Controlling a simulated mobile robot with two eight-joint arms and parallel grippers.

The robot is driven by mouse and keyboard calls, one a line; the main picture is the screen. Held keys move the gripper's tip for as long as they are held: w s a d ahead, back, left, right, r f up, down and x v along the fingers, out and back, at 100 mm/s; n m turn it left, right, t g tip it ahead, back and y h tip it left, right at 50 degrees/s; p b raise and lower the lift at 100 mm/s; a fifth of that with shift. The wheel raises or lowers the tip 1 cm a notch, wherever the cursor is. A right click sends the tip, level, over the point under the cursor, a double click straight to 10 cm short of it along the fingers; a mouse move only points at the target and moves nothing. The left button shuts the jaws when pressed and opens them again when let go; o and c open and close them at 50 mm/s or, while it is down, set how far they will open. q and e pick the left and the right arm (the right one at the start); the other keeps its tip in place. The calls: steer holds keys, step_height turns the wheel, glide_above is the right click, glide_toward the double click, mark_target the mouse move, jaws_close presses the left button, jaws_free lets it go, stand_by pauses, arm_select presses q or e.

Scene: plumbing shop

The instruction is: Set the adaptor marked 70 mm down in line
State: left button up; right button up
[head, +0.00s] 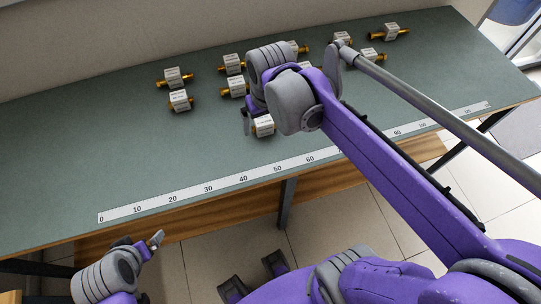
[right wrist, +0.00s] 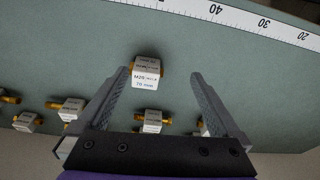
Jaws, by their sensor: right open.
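The adaptor marked 70 mm (right wrist: 146,75) is a brass fitting with a white label block. In the right wrist view it lies on the green bench top, between and just beyond the fingertips of my right gripper (right wrist: 158,75). The gripper is open and empty. In the head view the same adaptor (head: 264,127) shows beside my right gripper (head: 250,122), partly covered by it. My left gripper (head: 156,240) is in front of the bench, low at the left; I cannot tell whether its jaws are open.
A white ruler strip (head: 155,205) runs along the bench's front edge. Several other labelled adaptors, such as one at the left (head: 180,100) and one at the far right (head: 390,32), lie towards the back. The bench top (head: 80,160) is clear at the left.

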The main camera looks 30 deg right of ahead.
steer(key=s+a+f+t, duration=0.1)
steer(key=s+f, duration=0.1)
steer(key=s, duration=0.1)
steer(key=s+a+f+n+t, duration=0.1)
steer(key=s+f, duration=0.2)
steer(key=s+a+f+t, duration=0.1)
steer(key=s+f, duration=0.1)
steer(key=s, duration=0.2)
steer(key=shift+a+f+n, duration=0.3)
steer(key=shift+f, duration=0.1)
steer(key=shift+w, duration=0.1)
steer(key=shift+w+r, duration=0.1)
steer(key=shift+r, duration=0.25)
